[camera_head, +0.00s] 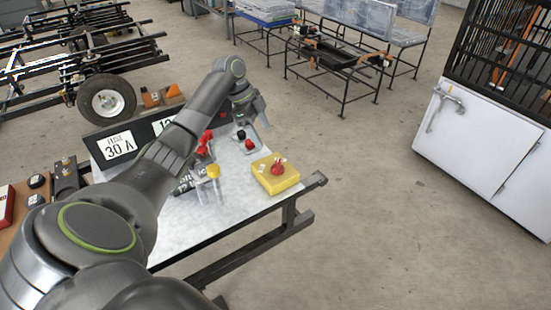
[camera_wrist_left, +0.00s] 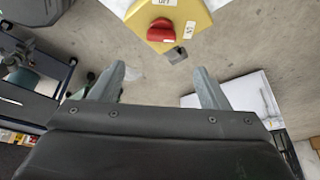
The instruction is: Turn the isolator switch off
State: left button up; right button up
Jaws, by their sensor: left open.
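The isolator switch is a yellow box (camera_head: 268,181) with a red knob (camera_head: 278,169), at the right end of the metal-topped table in the head view. In the left wrist view, the yellow box (camera_wrist_left: 199,22) is cut off by the top edge, and the red knob (camera_wrist_left: 160,30) shows with small white labels beside it. My left gripper (camera_head: 256,116) is above and beyond the switch in the head view. In the left wrist view its two fingers (camera_wrist_left: 161,76) stand apart with nothing between them. The knob is ahead of the fingertips, apart from them. My right gripper is not in view.
The table (camera_head: 230,207) also bears a clear part with a yellow top (camera_head: 213,172), red and black pieces, and a panel marked "30 A" (camera_head: 117,146). A white cabinet (camera_head: 478,140) stands at the right. Open floor lies between.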

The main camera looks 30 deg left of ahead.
pick_arm(q)
send_over(277, 163)
jog(key=s+a, duration=0.1)
jog(key=a, duration=0.2)
jog(key=f, duration=0.6)
jog(key=shift+d, duration=0.25)
jog(key=x, duration=0.5)
jog(key=shift+f, duration=0.35)
jog(key=c, duration=1)
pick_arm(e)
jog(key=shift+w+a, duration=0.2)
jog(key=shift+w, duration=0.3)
